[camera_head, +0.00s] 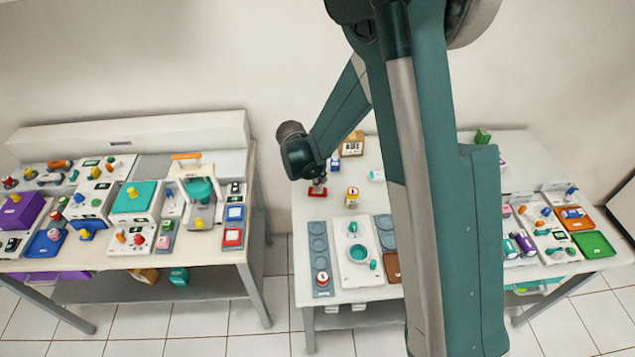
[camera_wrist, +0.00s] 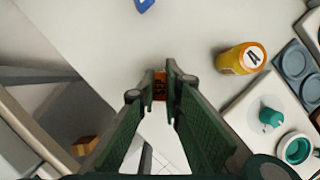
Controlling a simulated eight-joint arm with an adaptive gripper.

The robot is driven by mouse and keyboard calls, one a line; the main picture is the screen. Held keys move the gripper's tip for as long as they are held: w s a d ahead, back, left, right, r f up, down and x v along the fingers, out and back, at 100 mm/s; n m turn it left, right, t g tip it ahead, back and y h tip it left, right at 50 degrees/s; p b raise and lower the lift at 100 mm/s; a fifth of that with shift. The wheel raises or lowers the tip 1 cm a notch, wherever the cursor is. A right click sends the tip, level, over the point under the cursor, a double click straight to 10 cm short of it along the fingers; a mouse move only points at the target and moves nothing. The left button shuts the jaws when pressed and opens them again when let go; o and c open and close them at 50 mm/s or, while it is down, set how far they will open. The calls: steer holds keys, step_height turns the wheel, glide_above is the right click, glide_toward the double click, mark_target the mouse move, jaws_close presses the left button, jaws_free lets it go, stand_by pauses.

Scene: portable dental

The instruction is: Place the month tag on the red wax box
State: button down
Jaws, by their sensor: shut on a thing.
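My gripper (camera_head: 318,184) is low over the left part of the middle table. In the wrist view its fingers (camera_wrist: 161,86) are closed in on a small orange-brown piece with dark marks (camera_wrist: 159,88), which I take to be the month tag. The fingers hide much of it, and no month name is readable. In the head view a small, flat red box (camera_head: 317,193), likely the red wax box, shows right at the fingertips, near the table's left edge. I cannot tell whether the held piece touches it.
A blue-and-white bottle (camera_head: 335,162) and a wooden block with a dark-marked face (camera_head: 352,145) stand behind. A white tray unit (camera_head: 352,238) is in front.

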steer(key=shift+f, duration=0.3)
steer(key=shift+f, duration=0.2)
steer(key=c, duration=2.5)
jaws_free()
steer(key=shift+r, duration=0.15)
steer(key=shift+r, duration=0.15)
steer(key=v, duration=1.2)
steer(key=shift+p, duration=0.45)
steer(key=shift+d, duration=0.1)
